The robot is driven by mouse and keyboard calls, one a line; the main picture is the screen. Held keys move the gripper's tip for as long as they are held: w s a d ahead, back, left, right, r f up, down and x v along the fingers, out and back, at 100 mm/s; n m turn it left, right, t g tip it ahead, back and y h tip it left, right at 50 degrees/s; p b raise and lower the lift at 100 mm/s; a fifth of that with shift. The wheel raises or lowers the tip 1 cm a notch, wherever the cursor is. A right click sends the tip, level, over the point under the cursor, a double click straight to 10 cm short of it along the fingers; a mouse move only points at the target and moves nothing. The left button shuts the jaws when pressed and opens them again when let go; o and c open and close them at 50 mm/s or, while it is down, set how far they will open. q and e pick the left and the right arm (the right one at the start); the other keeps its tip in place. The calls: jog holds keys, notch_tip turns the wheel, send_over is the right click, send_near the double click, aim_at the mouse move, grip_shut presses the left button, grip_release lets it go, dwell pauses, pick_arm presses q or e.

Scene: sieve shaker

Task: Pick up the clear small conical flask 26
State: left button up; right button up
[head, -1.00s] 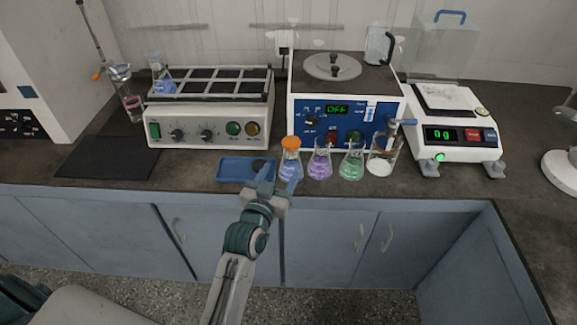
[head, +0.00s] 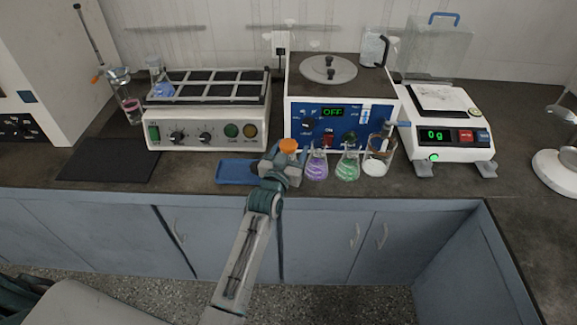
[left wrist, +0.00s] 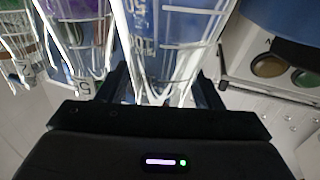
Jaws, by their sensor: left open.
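Conical flasks stand in a row at the bench's front in the head view. One has an orange stopper (head: 289,146) and is mostly hidden by my left gripper (head: 281,166). Beside it are a purple flask (head: 317,168) and a green flask (head: 348,167). My left gripper is open at the orange-stoppered flask. In the left wrist view a clear flask with blue contents (left wrist: 170,40) is between the open fingers; I cannot tell whether they touch it. I cannot read a number 26 on any flask. My right gripper is not in view.
A blue tray (head: 234,172) lies left of the gripper. A glass beaker with white contents (head: 376,166) stands right of the green flask. The blue-fronted device (head: 300,133) is close behind the row. A balance (head: 450,138) stands to the right. The black mat (head: 107,166) at left is bare.

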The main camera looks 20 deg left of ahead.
pick_arm(q)
jog(key=shift+s, duration=0.1)
jog(key=shift+c, duration=0.4)
grip_shut()
jog(key=shift+r, duration=0.2)
